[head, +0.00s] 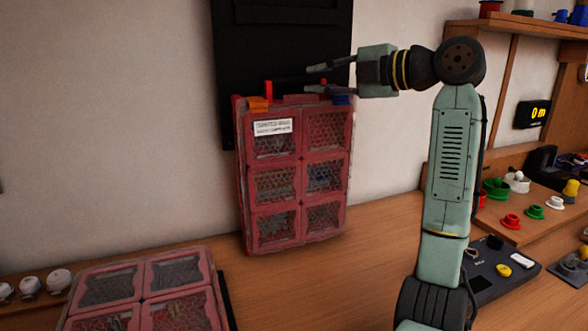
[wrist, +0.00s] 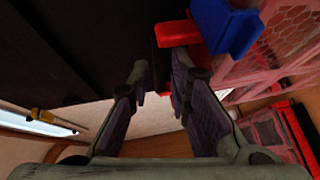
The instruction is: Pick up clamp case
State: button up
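A red case (head: 298,200) with clear compartment windows stands upright on the wooden counter against the wall. It carries a white label too small to read surely, with an orange latch (head: 258,103) and a blue latch (head: 341,99) on top. Its handle has a red end (head: 268,89). My gripper (head: 316,79) is at the case's top right, fingers apart, pointing left. In the wrist view my open gripper (wrist: 160,75) has a red part (wrist: 178,33) of the case near its right finger, beside the blue latch (wrist: 228,25). I cannot tell whether they touch.
A second red case (head: 145,300) lies flat at the lower left, beside several white round pieces (head: 30,286). A black panel (head: 285,45) hangs behind the upright case. Shelves, coloured knobs and a black tray (head: 490,268) are right of my arm.

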aim_at(307, 80)
jog(key=x, duration=0.4)
jog(key=shift+a+p, duration=0.1)
jog(key=shift+p, duration=0.3)
jog(key=shift+c, duration=0.5)
grip_shut()
